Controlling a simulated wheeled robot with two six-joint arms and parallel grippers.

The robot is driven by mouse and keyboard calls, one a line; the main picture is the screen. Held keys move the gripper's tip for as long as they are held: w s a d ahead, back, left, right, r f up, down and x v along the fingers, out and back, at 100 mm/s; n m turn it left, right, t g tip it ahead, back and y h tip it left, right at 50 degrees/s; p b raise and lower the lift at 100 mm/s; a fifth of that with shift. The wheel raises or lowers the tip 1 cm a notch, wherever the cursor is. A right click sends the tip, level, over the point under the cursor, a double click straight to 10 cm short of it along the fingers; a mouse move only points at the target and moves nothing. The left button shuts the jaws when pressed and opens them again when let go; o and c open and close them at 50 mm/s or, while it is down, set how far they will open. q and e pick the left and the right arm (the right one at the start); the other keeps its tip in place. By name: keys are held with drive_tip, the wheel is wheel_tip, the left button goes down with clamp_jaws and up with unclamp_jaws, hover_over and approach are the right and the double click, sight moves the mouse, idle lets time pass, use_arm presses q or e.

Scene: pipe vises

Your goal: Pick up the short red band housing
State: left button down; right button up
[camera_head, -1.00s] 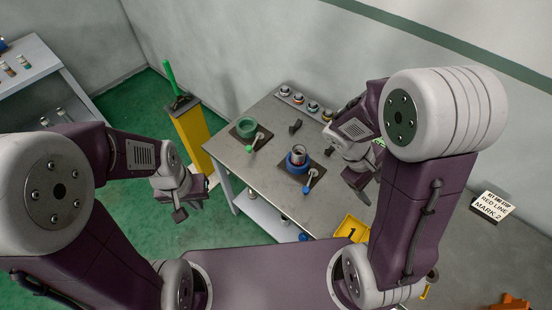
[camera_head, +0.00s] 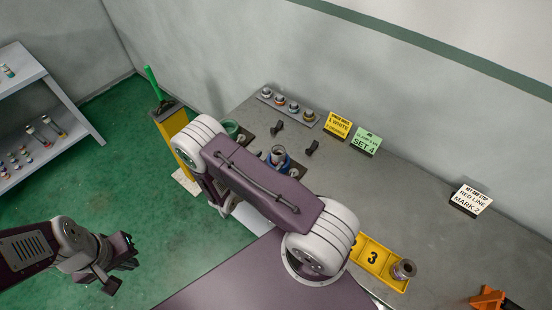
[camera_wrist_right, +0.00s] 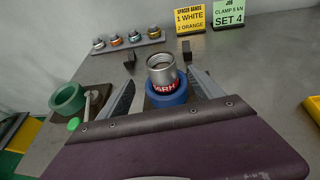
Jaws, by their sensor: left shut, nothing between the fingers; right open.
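The housing with a red band (camera_wrist_right: 162,75) is a short, upright metal cylinder with lettering on the band. It stands in a blue round vise (camera_wrist_right: 167,96) on the table. In the head view the housing's top (camera_head: 277,154) shows just beyond my right arm. In the right wrist view my right gripper (camera_wrist_right: 160,97) is open, with its grey fingers on the left and right of the blue vise and housing; contact cannot be told. My right fingertips are hidden in the head view. My left gripper (camera_head: 112,284) is shut and empty over the green floor at lower left.
A green round vise (camera_wrist_right: 68,100) stands left of the blue one. A rack of small banded rings (camera_wrist_right: 128,41) and yellow (camera_wrist_right: 190,17) and green (camera_wrist_right: 229,15) signs are behind. A yellow numbered tray (camera_head: 372,257) with another metal cylinder (camera_head: 403,268) lies right.

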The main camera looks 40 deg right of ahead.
sight(274, 157)
drive_tip(key=shift+x, duration=1.2)
drive_tip(key=p+x, duration=0.1)
drive_tip(key=x, duration=0.1)
drive_tip(key=p+x, duration=0.1)
drive_tip(key=x, duration=0.1)
drive_tip(key=shift+d+f, duration=0.2)
drive_tip(key=shift+d, duration=0.15)
drive_tip(key=shift+d+f, duration=0.15)
drive_tip(key=shift+d, duration=0.05)
drive_tip(key=shift+a, duration=0.15)
drive_tip(key=c, duration=1.1)
clamp_jaws()
